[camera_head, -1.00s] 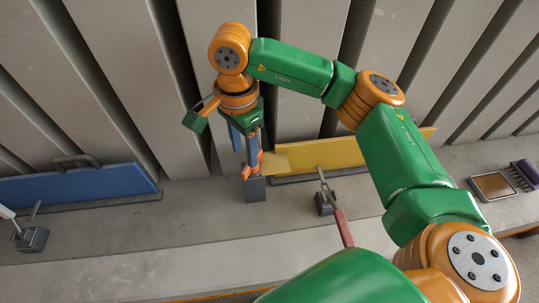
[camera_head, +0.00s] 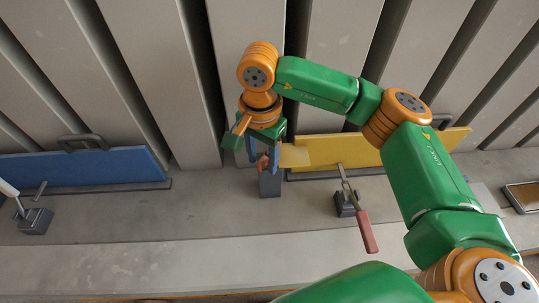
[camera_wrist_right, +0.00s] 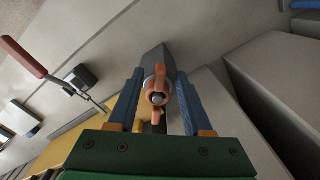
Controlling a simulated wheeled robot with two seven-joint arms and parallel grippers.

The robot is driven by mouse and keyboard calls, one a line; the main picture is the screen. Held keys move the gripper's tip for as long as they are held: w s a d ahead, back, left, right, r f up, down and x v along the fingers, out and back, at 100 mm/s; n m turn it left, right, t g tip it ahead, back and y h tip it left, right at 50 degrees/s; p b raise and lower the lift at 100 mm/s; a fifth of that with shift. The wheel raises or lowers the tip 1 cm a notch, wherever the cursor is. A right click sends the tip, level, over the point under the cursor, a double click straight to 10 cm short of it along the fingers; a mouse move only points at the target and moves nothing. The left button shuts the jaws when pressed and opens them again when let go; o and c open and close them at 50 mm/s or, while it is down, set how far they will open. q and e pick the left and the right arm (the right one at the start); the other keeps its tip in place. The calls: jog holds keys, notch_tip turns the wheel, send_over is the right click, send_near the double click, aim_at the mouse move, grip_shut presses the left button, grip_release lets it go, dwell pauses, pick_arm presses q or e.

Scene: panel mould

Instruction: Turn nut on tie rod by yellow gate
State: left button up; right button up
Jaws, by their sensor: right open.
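The orange nut (camera_wrist_right: 159,88) sits on the end of the tie rod (camera_wrist_right: 157,99), in front of a grey block (camera_head: 270,184), in the right wrist view. My right gripper (camera_wrist_right: 158,94) is open, with one blue finger on each side of the nut. I cannot tell whether either finger touches it. In the head view my right gripper (camera_head: 263,160) is just left of the yellow gate (camera_head: 345,152) and covers most of the nut. The yellow gate also shows in the right wrist view (camera_wrist_right: 85,150). My left gripper is not in view.
A toggle clamp with a red handle (camera_head: 367,232) stands in front of the yellow gate. A blue gate (camera_head: 85,167) is at the left, with another clamp (camera_head: 35,221) before it. Grey ribbed panels (camera_head: 150,80) rise behind. A tray (camera_head: 524,197) lies far right.

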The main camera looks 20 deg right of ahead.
grip_shut()
jog(key=shift+w+a+m+b, duration=0.1)
jog(key=shift+w+m+b, duration=0.05)
jog(key=shift+m, duration=0.45)
jog(key=shift+w+a+m+b, duration=0.1)
jog(key=shift+m+b, duration=0.05)
jog(key=shift+m, duration=0.45)
jog(key=shift+w+r+m, duration=0.1)
jog(key=shift+m, duration=0.5)
